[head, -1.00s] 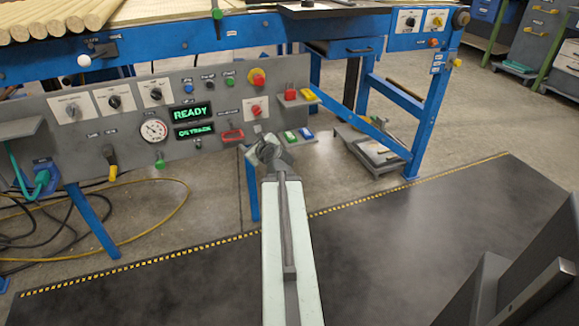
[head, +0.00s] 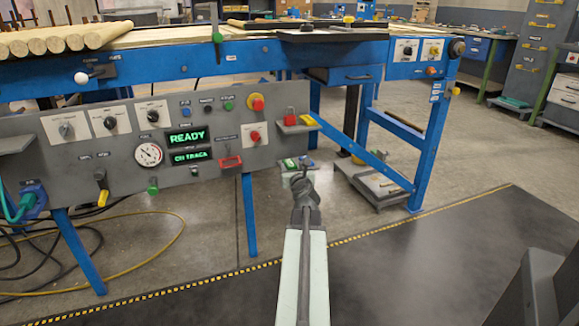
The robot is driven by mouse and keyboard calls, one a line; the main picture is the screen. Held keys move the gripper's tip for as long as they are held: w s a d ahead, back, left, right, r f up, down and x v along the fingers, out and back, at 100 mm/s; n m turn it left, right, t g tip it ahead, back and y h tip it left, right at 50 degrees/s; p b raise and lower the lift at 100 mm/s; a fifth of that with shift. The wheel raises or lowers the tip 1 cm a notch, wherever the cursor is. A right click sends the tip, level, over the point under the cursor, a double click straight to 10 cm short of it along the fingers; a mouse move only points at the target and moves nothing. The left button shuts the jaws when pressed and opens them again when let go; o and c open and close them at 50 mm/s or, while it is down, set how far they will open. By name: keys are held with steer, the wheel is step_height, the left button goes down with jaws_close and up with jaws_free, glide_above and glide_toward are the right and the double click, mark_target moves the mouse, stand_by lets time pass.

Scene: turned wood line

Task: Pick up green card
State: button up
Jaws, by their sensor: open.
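A small green card (head: 290,163) lies low beside the right end of the grey control panel, with part of a small shelf around it. A second small item (head: 308,163), partly green, is just right of it. My gripper (head: 302,174) is in front of and just below these items, pointing away from me. It is open, small and dark in this view, and nothing shows between its fingers. It hides part of the lower shelf. I cannot tell the exact depth gap between gripper and card.
A red item (head: 290,117) and a yellow item (head: 308,120) sit on the shelf above. The grey control panel (head: 120,165) stands left, with a blue bench leg (head: 249,215) below. A blue diagonal brace (head: 365,150) and low trolley (head: 370,184) are right.

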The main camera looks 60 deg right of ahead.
mark_target(290, 163)
steer(key=x, duration=0.3)
steer(key=shift+r, duration=0.1)
jaws_close()
